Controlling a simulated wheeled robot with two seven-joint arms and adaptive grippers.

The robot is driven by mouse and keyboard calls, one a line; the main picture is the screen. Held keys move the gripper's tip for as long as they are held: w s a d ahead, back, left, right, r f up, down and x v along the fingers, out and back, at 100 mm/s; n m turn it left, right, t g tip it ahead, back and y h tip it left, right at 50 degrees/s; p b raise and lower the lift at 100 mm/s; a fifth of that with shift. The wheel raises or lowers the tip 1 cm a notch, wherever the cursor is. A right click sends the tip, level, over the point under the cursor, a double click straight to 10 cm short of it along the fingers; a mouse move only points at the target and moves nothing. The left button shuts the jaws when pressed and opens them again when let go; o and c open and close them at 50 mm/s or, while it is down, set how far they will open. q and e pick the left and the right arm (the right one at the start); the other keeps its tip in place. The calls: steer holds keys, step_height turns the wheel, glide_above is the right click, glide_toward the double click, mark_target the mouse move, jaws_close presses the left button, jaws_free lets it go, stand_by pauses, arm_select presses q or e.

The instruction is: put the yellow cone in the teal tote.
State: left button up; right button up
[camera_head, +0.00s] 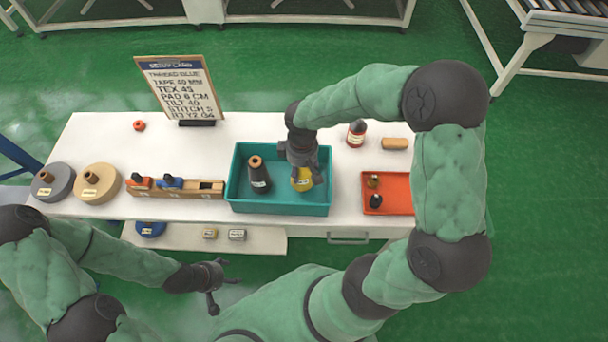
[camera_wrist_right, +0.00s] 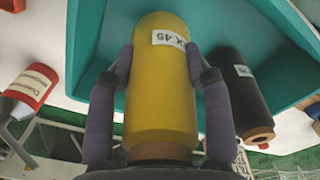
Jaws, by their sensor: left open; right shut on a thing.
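The yellow cone (camera_head: 302,181) is in my right gripper (camera_head: 303,172), over the right part of the teal tote (camera_head: 280,208) in the head view. In the right wrist view the yellow cone (camera_wrist_right: 160,90) sits upright in the picture between both fingers, with a white label at one end. I cannot tell whether it touches the tote floor. A black cone (camera_head: 259,174) with a brown tip stands in the tote's left part; it also shows in the right wrist view (camera_wrist_right: 236,92). My left gripper (camera_head: 213,288) is open and empty in front of the table.
Left of the tote are a wooden rack (camera_head: 205,188) and two large spools. A sign (camera_head: 178,90) stands behind. Right of it are a red-labelled bottle (camera_head: 356,133), a tan block (camera_head: 394,144) and an orange tray (camera_head: 395,208). A lower shelf (camera_head: 268,241) holds small items.

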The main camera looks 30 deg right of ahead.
mark_target(304, 175)
steer(key=shift+d+f, duration=0.2)
steer(key=shift+f, duration=0.05)
steer(key=f, duration=0.1)
steer(key=f+b, duration=0.1)
steer(key=f, duration=0.1)
steer(key=shift+w+d+f, duration=0.15)
steer(key=shift+d+f, duration=0.05)
steer(key=shift+f, duration=0.05)
steer(key=shift+r, duration=0.1)
steer(key=o, duration=0.9)
steer(key=shift+f, duration=0.2)
steer(key=o, duration=0.5)
steer(key=shift+c, duration=0.2)
